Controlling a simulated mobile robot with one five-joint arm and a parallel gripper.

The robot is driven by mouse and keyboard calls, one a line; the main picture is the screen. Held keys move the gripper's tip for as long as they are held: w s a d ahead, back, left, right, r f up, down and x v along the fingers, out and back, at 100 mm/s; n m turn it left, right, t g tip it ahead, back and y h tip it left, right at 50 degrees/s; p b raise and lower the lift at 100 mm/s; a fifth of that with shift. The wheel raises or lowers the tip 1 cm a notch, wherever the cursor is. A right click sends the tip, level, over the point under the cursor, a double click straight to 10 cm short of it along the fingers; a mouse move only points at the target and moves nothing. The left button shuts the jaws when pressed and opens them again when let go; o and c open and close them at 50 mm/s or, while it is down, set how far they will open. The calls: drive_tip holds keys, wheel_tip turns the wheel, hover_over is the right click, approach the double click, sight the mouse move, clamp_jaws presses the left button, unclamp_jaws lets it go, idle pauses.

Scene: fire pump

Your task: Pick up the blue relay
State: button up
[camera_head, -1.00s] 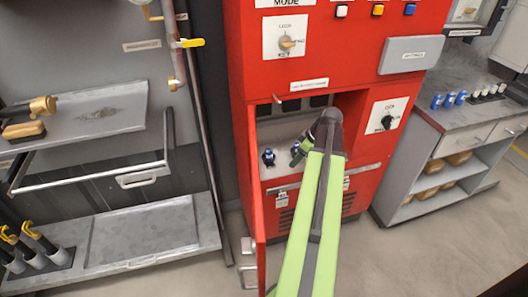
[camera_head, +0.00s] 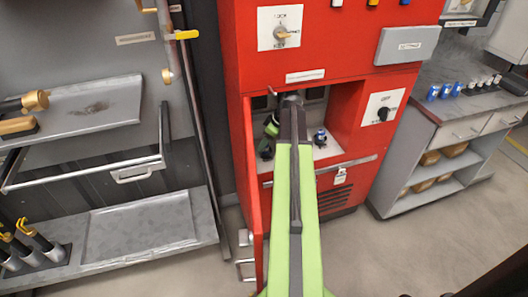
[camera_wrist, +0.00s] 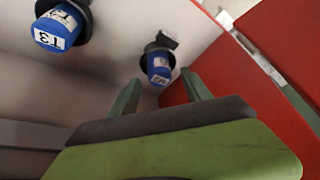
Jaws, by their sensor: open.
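Two blue relays with black bases show in the wrist view. One relay (camera_wrist: 158,66) is just beyond my gripper (camera_wrist: 160,92), whose two green fingers are open and spread to either side below it in the picture. I cannot tell whether they touch it. The other relay (camera_wrist: 62,27), marked T3, is at the upper left. In the head view one blue relay (camera_head: 320,137) stands on the shelf of the open red cabinet, right of my arm. My gripper (camera_head: 269,138) is inside the cabinet at its left side and largely hides what is there.
The red cabinet (camera_head: 335,48) has walls close around my arm, and its open door (camera_head: 252,190) stands on the left. Several blue relays (camera_head: 445,90) stand on the grey bench (camera_head: 470,112) at right. A metal tray (camera_head: 85,112) is at left.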

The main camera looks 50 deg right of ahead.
drive_tip(key=shift+f, duration=0.2)
clamp_jaws()
idle(0.3)
